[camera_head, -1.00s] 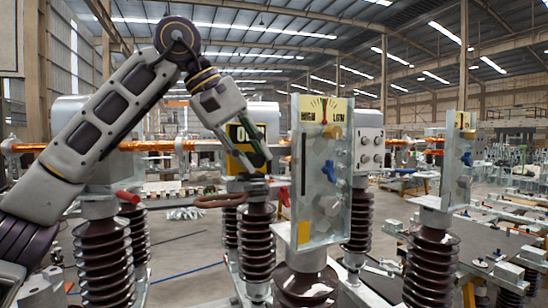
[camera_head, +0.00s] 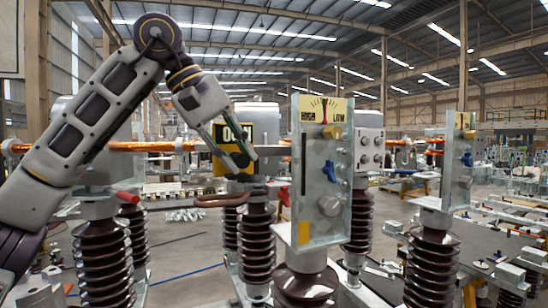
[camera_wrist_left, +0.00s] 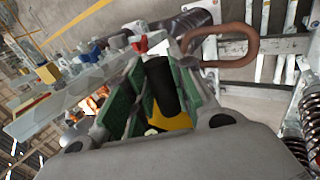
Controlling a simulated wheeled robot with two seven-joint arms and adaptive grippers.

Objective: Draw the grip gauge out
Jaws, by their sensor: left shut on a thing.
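My left gripper (camera_head: 238,160) is shut on a black cylindrical piece, which looks like the grip gauge (camera_wrist_left: 161,84). In the left wrist view this black piece lies between the green-padded fingers, with a yellow part (camera_wrist_left: 170,117) beside it. In the head view the gripper hangs in front of a yellow-and-black sign, left of a clear upright plate (camera_head: 316,190) with a HIGH/LOW dial (camera_head: 323,110). The fingers mostly hide the held piece there. Whether it still touches a fitting cannot be told. My right gripper is not in view.
Brown ribbed insulators (camera_head: 102,258) stand below and around. A brown loop handle (camera_head: 221,200) sits just under the gripper. A red lever (camera_head: 284,195) and blue knob (camera_head: 328,171) are near the plate. A copper bar (camera_head: 140,146) runs behind the arm.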

